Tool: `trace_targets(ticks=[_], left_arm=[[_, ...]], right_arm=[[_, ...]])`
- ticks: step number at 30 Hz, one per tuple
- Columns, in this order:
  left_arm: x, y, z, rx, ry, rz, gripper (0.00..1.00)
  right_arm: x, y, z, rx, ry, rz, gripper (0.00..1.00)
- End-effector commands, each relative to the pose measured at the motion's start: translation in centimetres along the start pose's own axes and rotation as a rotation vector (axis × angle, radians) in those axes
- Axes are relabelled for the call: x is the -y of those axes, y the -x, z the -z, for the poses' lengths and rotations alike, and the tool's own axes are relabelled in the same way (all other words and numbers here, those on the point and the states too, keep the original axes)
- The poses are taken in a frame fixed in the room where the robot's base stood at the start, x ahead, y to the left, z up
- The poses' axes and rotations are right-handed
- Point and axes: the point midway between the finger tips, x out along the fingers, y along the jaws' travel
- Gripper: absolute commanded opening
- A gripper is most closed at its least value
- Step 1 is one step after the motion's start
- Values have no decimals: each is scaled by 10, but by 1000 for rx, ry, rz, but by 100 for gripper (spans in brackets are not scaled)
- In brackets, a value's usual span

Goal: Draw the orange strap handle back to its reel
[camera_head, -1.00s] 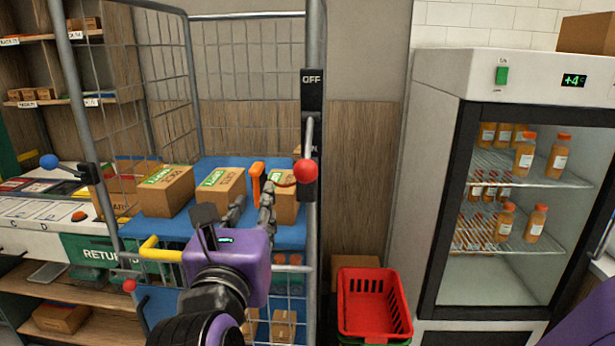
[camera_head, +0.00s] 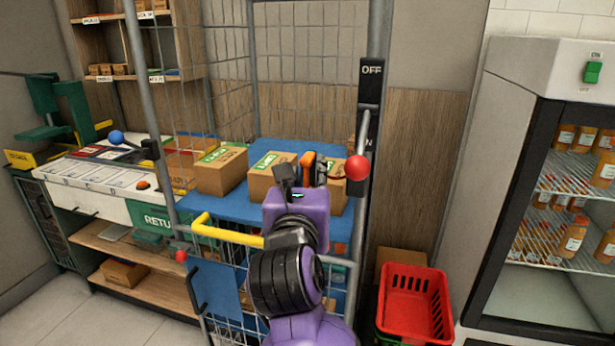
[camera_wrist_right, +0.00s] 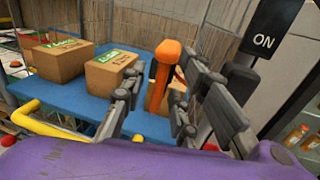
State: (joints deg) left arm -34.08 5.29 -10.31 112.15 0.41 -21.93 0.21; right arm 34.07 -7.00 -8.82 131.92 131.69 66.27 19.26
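The orange strap handle (camera_head: 307,166) stands upright at the right part of the roll cage, in front of a cardboard box. My right gripper (camera_head: 308,178) is at the handle, its purple body just below and in front. In the right wrist view, the handle (camera_wrist_right: 166,66) rises between the two dark fingers of the right gripper (camera_wrist_right: 160,88), which stand apart. No clear contact with the handle shows; its lower end is partly hidden. I cannot make out the strap or the reel. My left gripper is not in view.
The cage post carries a black OFF/ON plate (camera_head: 370,95) and a red ball knob (camera_head: 357,168), close right of the gripper. Boxes (camera_head: 222,171) stand on the blue shelf (camera_head: 225,207). A yellow bar (camera_head: 225,231), a red basket (camera_head: 413,305) and a fridge (camera_head: 545,190) are nearby.

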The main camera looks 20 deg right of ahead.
Motion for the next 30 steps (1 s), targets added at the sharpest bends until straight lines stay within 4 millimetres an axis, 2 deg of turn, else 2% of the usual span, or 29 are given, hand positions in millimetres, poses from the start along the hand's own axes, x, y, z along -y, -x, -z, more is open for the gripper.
trace_targets(ticks=[8,15,30], left_arm=[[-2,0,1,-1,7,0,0],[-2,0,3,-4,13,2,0],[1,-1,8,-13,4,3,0]], right_arm=[[0,-2,1,-1,-1,-1,28],[0,-2,1,-1,-1,0,0],[-1,-2,1,-2,-1,-2,0]])
